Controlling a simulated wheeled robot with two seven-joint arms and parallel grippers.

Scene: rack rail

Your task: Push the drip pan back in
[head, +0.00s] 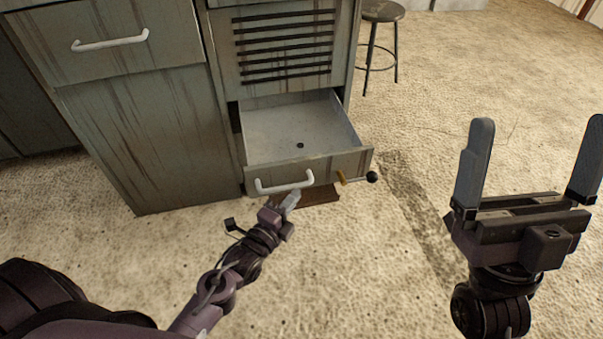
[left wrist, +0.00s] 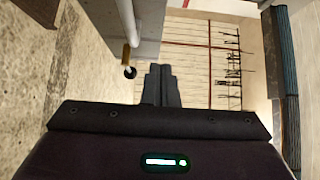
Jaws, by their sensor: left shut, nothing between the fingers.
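The drip pan (head: 350,158) is a shallow grey drawer with a worn front, pulled out at the bottom of the green-grey cabinet (head: 140,130). A white bar handle (head: 285,183) is on its front, and a brass rod with a black knob (head: 371,177) sticks out at its right end. The pan looks empty apart from a small dark spot on its floor. My left gripper (head: 291,200) is shut and empty, just in front of and below the handle; contact cannot be told. Its shut fingers (left wrist: 161,86) show in the left wrist view, near the knob (left wrist: 129,72). My right gripper (head: 532,160) is open and empty.
A louvred panel (head: 285,45) sits above the pan, and another drawer with a white handle (head: 110,41) is at upper left. A round stool (head: 382,12) stands behind the cabinet's right side. A brown flat piece (head: 318,196) lies under the pan front. The floor at right is clear.

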